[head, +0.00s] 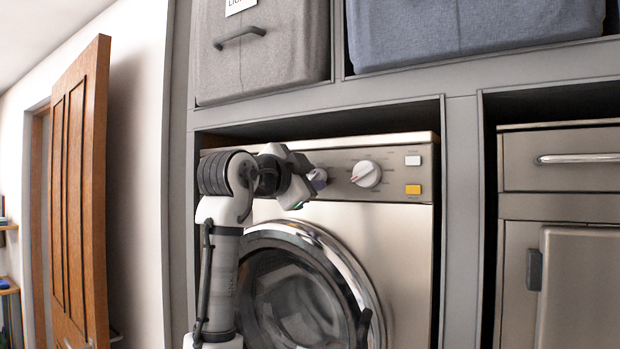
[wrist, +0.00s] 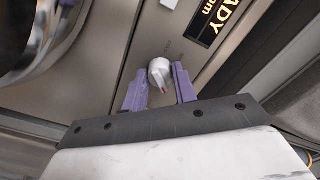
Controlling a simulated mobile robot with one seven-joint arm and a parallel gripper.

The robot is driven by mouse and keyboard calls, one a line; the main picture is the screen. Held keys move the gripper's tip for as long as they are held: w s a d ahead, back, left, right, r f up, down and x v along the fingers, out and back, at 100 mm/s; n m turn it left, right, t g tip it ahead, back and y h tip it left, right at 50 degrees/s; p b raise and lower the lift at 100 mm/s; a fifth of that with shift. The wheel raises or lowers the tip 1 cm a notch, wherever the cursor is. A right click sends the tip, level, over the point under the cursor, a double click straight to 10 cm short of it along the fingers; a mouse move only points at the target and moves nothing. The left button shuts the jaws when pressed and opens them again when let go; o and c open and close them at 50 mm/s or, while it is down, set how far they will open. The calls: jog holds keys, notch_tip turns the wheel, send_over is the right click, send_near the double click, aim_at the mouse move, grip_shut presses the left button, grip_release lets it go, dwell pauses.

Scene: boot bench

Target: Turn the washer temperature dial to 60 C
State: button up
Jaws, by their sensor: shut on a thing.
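The washer (head: 410,250) stands in a grey bench bay, with its control panel along the top. My gripper (head: 318,180) is at the panel, and its purple fingers are shut on a small pale dial, mostly hidden in the head view. In the wrist view, my gripper (wrist: 159,74) has one finger on each side of this dial (wrist: 160,70). A red pointer mark shows on the dial's lower side. The small print around it is too faint to read, so I cannot tell its setting. A larger white dial (head: 366,173) with a red line sits to the right, free.
A lit display (wrist: 214,18) ending in "ADY" is beside the dial. White (head: 412,160) and yellow (head: 412,189) buttons are at the panel's right. The round washer door (head: 310,285) is below my gripper. Fabric bins (head: 262,50) sit above, and a wooden door (head: 82,190) stands left.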

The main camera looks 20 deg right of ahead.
jog(key=shift+m, duration=0.6)
jog(key=o, duration=1)
jog(key=shift+b+v, duration=2.65)
jog(key=shift+v, duration=4.3)
